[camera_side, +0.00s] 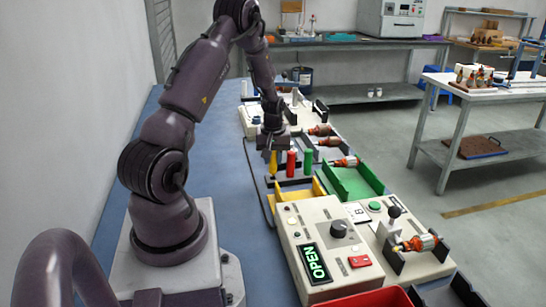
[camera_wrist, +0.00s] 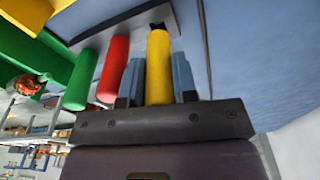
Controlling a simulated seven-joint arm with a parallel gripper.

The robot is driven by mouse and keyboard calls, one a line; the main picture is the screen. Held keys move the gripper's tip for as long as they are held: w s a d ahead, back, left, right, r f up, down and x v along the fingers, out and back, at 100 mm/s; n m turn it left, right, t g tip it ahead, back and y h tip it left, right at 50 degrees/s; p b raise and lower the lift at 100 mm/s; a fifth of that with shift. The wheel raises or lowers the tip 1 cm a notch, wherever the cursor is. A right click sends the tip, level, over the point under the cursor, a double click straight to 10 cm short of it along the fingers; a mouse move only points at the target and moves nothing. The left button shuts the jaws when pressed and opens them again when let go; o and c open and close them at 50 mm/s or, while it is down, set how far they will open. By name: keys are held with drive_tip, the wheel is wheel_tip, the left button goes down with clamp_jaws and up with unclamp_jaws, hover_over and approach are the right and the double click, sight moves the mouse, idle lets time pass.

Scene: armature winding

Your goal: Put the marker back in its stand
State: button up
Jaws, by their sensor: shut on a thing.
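My gripper (camera_side: 272,146) is shut on the yellow marker (camera_side: 272,164), which hangs upright between the fingers. In the wrist view the yellow marker (camera_wrist: 158,60) sits between the two blue-grey fingers of my gripper (camera_wrist: 160,78). Its far end is close to a dark hole in the grey stand (camera_wrist: 138,30); I cannot tell whether it touches or enters the hole. The red marker (camera_side: 291,164) and green marker (camera_side: 308,161) stand upright to the right of the yellow one. The stand (camera_side: 290,183) is a low dark bar beneath them.
A yellow tray (camera_side: 288,195) and a green tray (camera_side: 352,182) lie near the stand. A control box (camera_side: 322,248) with an OPEN display stands in front. Several armatures (camera_side: 346,162) sit along the right side. The blue bench top left of the stand is clear.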

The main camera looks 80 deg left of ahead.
drive_tip(key=shift+f, duration=1.05)
idle(0.4)
drive_tip(key=o, duration=1)
wheel_tip(320, 180, up, 13)
drive_tip(key=d, duration=0.1)
drive_tip(key=shift+s+d, duration=0.15)
drive_tip(key=shift+d, duration=0.1)
